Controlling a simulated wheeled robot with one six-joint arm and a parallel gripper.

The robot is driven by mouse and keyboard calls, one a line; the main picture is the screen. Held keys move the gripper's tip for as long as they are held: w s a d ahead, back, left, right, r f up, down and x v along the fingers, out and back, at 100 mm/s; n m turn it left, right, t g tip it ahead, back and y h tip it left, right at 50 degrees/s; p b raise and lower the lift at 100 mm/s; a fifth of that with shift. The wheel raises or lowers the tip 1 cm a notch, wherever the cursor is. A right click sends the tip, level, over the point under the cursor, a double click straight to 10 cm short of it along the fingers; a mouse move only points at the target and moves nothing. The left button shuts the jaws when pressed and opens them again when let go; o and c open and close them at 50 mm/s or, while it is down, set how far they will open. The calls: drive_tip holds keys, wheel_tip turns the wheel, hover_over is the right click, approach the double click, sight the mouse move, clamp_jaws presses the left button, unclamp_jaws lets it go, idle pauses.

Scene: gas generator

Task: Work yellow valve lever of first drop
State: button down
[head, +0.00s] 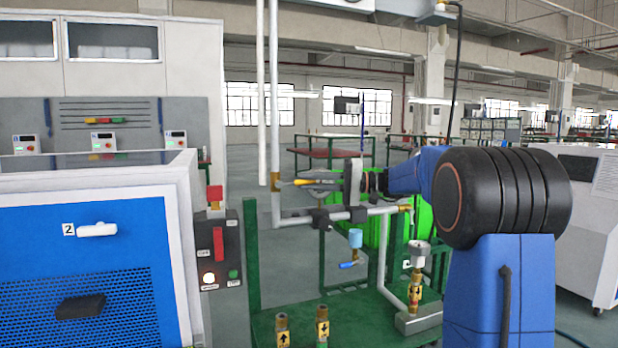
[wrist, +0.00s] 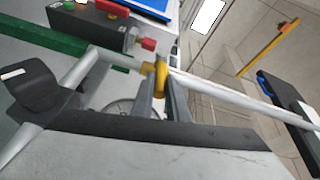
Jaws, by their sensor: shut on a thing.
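The yellow valve lever (head: 304,182) sticks out to the right from a brass valve (head: 276,183) on the upright grey drop pipe in the head view. It lies about level there. My gripper (head: 318,183) reaches in from the right and is shut on the lever. In the wrist view, the lever (wrist: 160,79) shows as a short yellow piece between the fingertips of my gripper (wrist: 162,84). The fingers hide part of it.
A grey horizontal pipe (head: 375,211) with black clamps runs just below my gripper. A control box (head: 221,250) and blue-fronted cabinet (head: 90,255) stand left. A blue-handled valve (head: 349,264) hangs lower down. Brass fittings (head: 322,326) stand on the green frame (head: 252,262).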

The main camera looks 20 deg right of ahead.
drive_tip(key=shift+f+y, duration=0.35)
drive_tip(key=shift+y, duration=0.05)
drive_tip(key=c, duration=1.7)
unclamp_jaws()
drive_tip(key=v, duration=1.7)
drive_tip(key=shift+s+d+f, duration=0.15)
drive_tip(key=shift+s, duration=0.1)
